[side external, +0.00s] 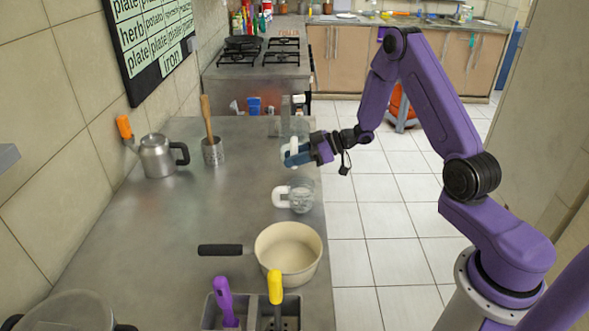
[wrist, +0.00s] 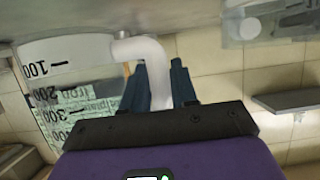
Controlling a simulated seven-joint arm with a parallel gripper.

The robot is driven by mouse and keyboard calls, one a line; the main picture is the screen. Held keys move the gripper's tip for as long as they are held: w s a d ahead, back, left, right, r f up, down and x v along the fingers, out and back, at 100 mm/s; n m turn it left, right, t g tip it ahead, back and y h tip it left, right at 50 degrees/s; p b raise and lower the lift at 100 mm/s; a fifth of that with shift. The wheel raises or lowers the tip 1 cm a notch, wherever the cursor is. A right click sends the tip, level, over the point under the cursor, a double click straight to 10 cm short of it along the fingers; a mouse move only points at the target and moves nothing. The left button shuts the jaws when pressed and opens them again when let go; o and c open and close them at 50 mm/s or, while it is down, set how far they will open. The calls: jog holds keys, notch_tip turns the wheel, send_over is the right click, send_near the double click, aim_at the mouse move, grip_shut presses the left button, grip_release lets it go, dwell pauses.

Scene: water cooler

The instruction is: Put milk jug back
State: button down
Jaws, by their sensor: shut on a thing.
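My gripper (side external: 295,155) is over the right part of the metal counter (side external: 185,222), its fingers shut on a white handle. The wrist view shows this handle (wrist: 145,52) between the two dark fingers (wrist: 157,85). It belongs to a clear jug (wrist: 58,85) with black marks of 100, 200 and 300. In the side view the clear body of the held jug is hard to make out behind my gripper. I cannot tell whether it touches the counter. A second clear jug with a white handle (side external: 300,196) stands upright on the counter, nearer the camera. No milk shows clearly in either.
A cream pan (side external: 289,252) with a black handle is nearer the camera. A kettle (side external: 158,156) and a metal holder (side external: 213,152) with a wooden utensil stand along the wall. A stove (side external: 259,75) lies beyond. The middle of the counter is clear.

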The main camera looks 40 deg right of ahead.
aim_at(294, 170)
jog(key=shift+f, duration=1.9)
jog(key=shift+f, duration=0.15)
jog(key=c, duration=0.9)
grip_release()
